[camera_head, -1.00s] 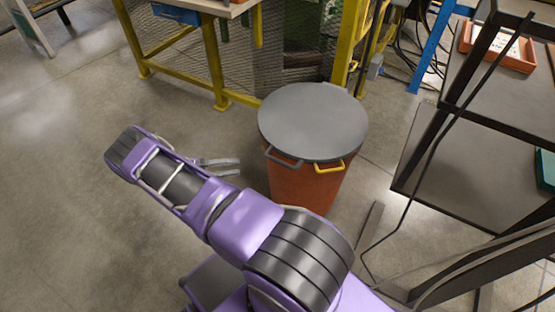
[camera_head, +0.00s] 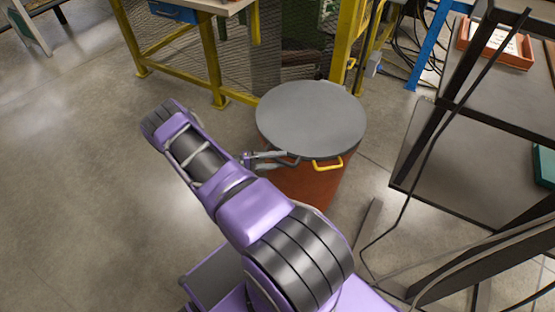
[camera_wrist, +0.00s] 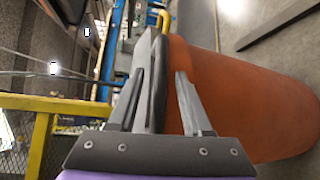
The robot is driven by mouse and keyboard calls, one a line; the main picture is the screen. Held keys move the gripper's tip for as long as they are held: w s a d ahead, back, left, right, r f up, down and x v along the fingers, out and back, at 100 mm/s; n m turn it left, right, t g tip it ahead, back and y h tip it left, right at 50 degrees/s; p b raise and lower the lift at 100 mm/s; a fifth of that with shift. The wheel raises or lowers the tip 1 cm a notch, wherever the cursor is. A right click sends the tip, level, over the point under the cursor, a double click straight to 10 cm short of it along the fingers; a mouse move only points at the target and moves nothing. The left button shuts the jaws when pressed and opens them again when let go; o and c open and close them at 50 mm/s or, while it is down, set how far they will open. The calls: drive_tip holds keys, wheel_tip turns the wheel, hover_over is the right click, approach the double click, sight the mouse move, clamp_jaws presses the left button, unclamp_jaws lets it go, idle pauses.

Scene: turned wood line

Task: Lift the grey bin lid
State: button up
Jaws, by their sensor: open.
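The round grey bin lid (camera_head: 311,115) lies flat on top of the orange bin (camera_head: 309,185). The orange bin (camera_wrist: 240,95) fills the right side there. I cannot tell whether the fingers touch the bar.
A yellow-framed workbench with mesh (camera_head: 180,55) stands behind the bin. A dark shelf rack (camera_head: 445,150) with an orange tray (camera_head: 497,45) stands to the right, with cables near it. The floor (camera_head: 70,170) to the left is clear.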

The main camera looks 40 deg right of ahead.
drive_tip(key=shift+c, duration=0.2)
clamp_jaws()
idle(1.3)
